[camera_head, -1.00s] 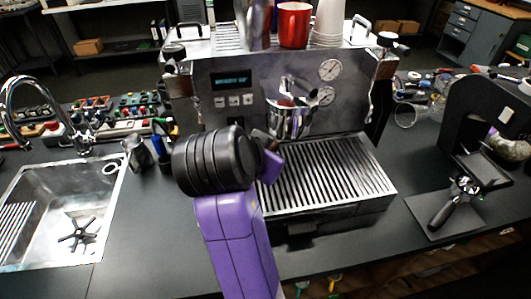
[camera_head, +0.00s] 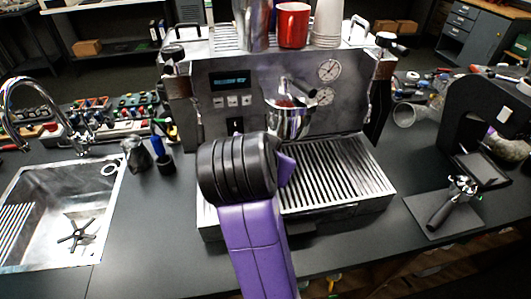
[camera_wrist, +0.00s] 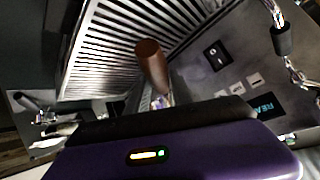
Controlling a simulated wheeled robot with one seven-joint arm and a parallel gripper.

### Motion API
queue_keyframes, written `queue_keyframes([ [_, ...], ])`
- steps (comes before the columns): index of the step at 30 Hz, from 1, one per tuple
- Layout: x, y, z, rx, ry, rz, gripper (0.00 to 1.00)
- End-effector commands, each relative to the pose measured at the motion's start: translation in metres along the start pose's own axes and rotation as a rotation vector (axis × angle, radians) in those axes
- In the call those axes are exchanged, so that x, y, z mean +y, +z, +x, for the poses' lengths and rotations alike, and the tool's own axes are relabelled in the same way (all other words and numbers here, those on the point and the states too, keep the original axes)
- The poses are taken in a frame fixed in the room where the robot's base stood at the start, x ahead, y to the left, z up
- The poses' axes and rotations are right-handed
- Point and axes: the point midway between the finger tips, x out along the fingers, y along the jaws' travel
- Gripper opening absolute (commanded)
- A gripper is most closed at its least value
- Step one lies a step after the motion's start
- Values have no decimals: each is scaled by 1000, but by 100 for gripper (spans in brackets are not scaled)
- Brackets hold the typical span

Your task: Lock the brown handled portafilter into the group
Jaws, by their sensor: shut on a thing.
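My gripper (camera_head: 286,168) is in front of the espresso machine (camera_head: 222,128), over the left part of its drip tray; my black wrist hides most of it. In the wrist view, the brown handle of the portafilter (camera_wrist: 152,66) sticks out past my gripper's dark edge, over the slatted tray, with a bit of metal at its near end. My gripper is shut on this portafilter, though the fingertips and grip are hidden. In the head view the brown handle is hidden behind my wrist. A metal cup-shaped part (camera_head: 289,122) shows at the machine's front; I cannot tell how the portafilter sits relative to the group.
A black-handled portafilter (camera_head: 453,203) lies on a dark mat (camera_head: 420,208) at the right, near a black grinder-like stand (camera_head: 462,115). A red mug (camera_head: 293,25) and stacked cups (camera_head: 328,22) stand on the machine. A sink (camera_head: 40,235) is at the left. The front counter is clear.

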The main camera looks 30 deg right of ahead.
Motion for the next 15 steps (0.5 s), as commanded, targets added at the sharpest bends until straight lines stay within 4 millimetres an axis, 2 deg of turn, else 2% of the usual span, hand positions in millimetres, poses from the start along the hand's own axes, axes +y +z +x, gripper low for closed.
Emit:
queue_keyframes([
  [15,16,-5,-3,-31,-111,-101,0],
])
